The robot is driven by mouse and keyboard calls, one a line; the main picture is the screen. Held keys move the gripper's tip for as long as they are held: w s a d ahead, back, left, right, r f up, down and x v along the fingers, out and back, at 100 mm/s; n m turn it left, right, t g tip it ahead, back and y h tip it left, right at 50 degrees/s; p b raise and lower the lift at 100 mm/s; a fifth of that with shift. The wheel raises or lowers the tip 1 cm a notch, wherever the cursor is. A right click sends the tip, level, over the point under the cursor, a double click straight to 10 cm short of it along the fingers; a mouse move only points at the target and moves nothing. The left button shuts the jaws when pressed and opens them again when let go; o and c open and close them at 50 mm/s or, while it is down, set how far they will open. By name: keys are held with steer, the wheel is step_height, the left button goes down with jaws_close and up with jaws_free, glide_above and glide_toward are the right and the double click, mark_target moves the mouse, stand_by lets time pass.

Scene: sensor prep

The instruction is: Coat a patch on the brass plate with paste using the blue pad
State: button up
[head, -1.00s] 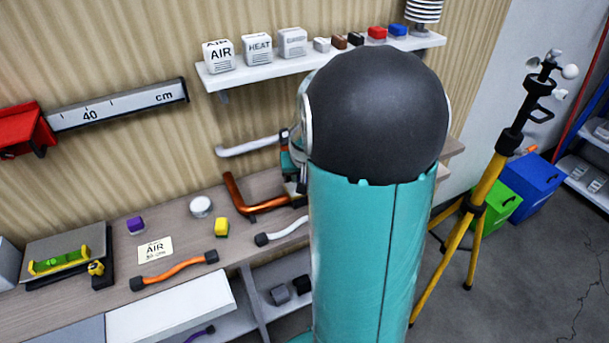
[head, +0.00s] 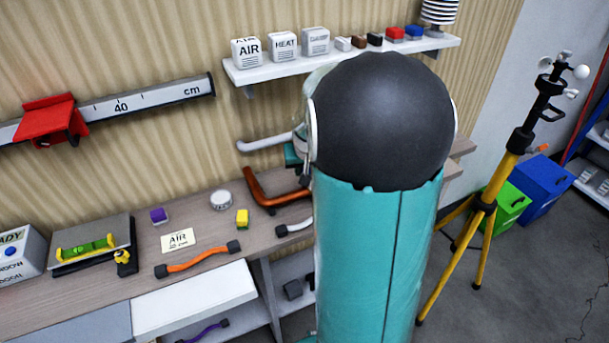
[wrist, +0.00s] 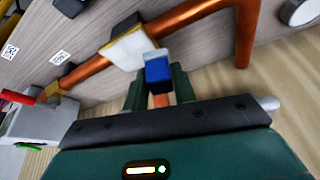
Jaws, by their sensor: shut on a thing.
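My gripper (wrist: 158,90) is shut on the blue pad (wrist: 158,71), a small blue block with a pale face at its far end. Just beyond it in the wrist view is a whitish plate with yellowish edges (wrist: 127,50), apparently the brass plate, set against the copper pipe (wrist: 190,24). The pad's pale end overlaps the plate's right edge in the picture; I cannot tell whether they touch. I cannot tell whether the white on the plate is paste. In the head view my arm hides the pad and the plate; the copper pipe's bend (head: 262,190) shows.
The bench (head: 150,270) carries a white round tin (head: 220,200), purple block (head: 158,215), yellow block (head: 242,218), orange-handled cable (head: 197,260) and green level (head: 85,248). A wall shelf (head: 300,67) holds labelled boxes.

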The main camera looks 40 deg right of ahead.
steer(key=shift+a+r, duration=0.2)
steer(key=shift+r, duration=0.1)
steer(key=shift+w+d+r, duration=0.1)
steer(key=shift+d+r, duration=0.05)
steer(key=shift+r, duration=2.5)
steer(key=shift+f, duration=0.1)
